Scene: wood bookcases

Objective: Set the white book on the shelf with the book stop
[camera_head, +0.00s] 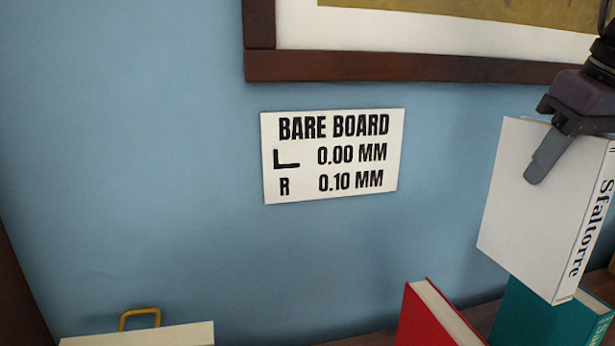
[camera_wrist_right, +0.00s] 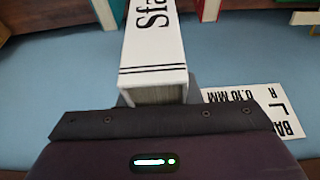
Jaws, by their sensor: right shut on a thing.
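The white book (camera_head: 520,200), with "Sfaltorre" in black on its spine, hangs upright and a little tilted at the right of the head view. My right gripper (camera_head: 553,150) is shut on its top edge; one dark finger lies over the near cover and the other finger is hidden. The book's spine also shows in the right wrist view (camera_wrist_right: 155,42), running away from the gripper. Its lower end overlaps a teal book in the head view; I cannot tell whether they touch. No book stop can be made out for certain. My left gripper is out of view.
A red book (camera_head: 432,315) leans beside the teal book (camera_head: 550,318) at the bottom right. A yellow loop (camera_head: 140,314) stands by a cream block (camera_head: 150,336) at the bottom left. A "BARE BOARD" sign (camera_head: 332,155) and a framed picture (camera_head: 420,68) are on the blue wall.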

